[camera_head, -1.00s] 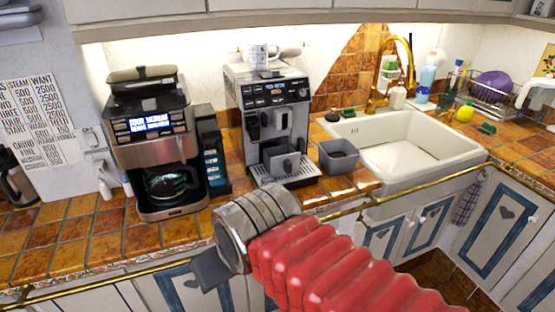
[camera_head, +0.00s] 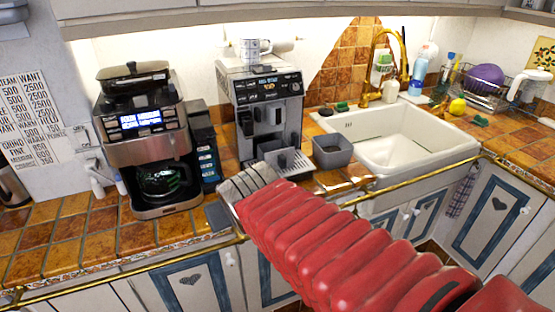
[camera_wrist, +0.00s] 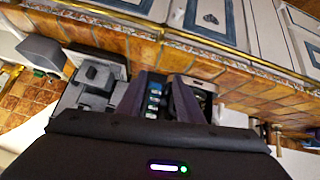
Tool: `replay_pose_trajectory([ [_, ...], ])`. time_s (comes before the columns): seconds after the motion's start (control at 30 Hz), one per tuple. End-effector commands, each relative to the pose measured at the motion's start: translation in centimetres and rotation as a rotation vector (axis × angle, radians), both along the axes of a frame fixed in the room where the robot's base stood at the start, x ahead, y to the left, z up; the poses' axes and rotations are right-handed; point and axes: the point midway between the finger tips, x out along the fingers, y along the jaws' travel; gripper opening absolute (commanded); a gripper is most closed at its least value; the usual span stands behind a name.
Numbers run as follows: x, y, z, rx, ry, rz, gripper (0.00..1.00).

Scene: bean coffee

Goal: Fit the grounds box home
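A grey open-topped box (camera_head: 332,152), which looks like the grounds box, stands upright on the counter just right of the silver espresso machine (camera_head: 268,105). It also shows at the left of the wrist view (camera_wrist: 42,52). A grey block (camera_head: 284,158) sits low in the machine's front above the drip tray; I cannot tell if it is a separate part. My gripper (camera_wrist: 158,98) is open and empty, with its two dark fingers apart. It points toward the counter in front of the machines, left of the box and apart from it. In the head view my red arm hides most of it.
A coffee maker with a glass jug (camera_head: 150,140) stands left, beside a dark rack (camera_head: 205,150) with blue labels. The sink (camera_head: 395,140) is right of the box. A brass rail (camera_head: 130,265) runs along the counter's front edge.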

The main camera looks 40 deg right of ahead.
Motion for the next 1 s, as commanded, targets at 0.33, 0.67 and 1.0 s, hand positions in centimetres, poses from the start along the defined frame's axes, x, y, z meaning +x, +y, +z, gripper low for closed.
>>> replay_pose_trajectory([
  [0.33,6.3,-11.4,-1.2,-0.110,-0.201,-0.097,0.33],
  [0.67,8.7,-19.7,-3.6,-0.135,-0.387,-0.096,0.33],
  [1.0,8.0,-24.6,-6.4,-0.062,-0.572,-0.053,0.33],
])
